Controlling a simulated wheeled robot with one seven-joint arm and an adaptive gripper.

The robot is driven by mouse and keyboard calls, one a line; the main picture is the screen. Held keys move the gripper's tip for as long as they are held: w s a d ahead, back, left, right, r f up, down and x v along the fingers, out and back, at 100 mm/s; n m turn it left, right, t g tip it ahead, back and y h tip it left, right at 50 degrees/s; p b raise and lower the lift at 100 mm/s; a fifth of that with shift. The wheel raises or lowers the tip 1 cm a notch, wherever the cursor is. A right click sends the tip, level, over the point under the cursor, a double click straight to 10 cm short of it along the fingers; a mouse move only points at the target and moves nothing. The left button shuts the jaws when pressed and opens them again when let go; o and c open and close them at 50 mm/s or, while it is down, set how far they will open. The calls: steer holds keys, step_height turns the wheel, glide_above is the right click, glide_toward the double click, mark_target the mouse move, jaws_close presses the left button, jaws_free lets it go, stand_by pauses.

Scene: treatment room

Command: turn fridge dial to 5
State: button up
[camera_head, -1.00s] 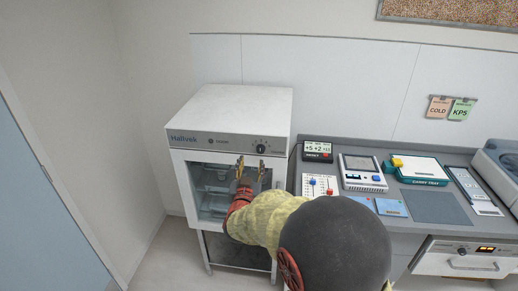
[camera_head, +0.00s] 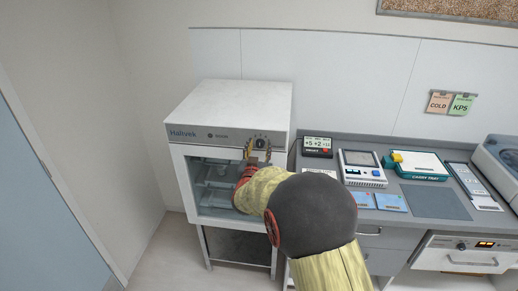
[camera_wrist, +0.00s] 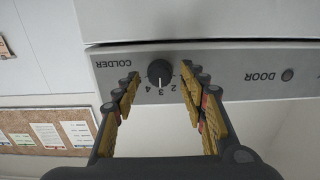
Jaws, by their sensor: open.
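The fridge (camera_head: 230,105) is a white cabinet with a glass door and a grey control strip. Its dial (camera_wrist: 158,71) is a black round knob with numbers around it, beside the word COLDER in the wrist view, which appears upside down. In the head view the dial (camera_head: 261,143) is at the right of the strip. My gripper (camera_wrist: 158,84) is open, with yellow-padded fingers on either side of the dial and a gap on both sides. The head view shows my gripper (camera_head: 259,146) at the strip. Some of the dial's numbers are hidden by the fingers.
A DOOR label and a round button (camera_wrist: 287,75) are on the same strip. Right of the fridge, a counter (camera_head: 437,204) holds a small display (camera_head: 317,146), a meter (camera_head: 362,168) and a carry tray (camera_head: 418,166).

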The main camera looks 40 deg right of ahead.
steer(key=shift+c, duration=0.6)
jaws_close()
steer(key=shift+f+b, duration=0.1)
steer(key=shift+b, duration=0.4)
steer(key=shift+f+m+b, duration=0.1)
steer(key=shift+m+b, duration=1)
steer(key=shift+b, duration=0.15)
steer(key=m+b, duration=0.3)
steer(key=b, duration=0.1)
steer(key=shift+s+m, duration=0.1)
steer(key=shift+m, duration=0.3)
steer(key=m+b, duration=0.4)
steer(key=b, duration=0.1)
steer(key=shift+d+f+b, duration=0.1)
steer(key=shift+b, duration=0.25)
steer(key=m+b, duration=0.3)
steer(key=shift+m+b, duration=0.3)
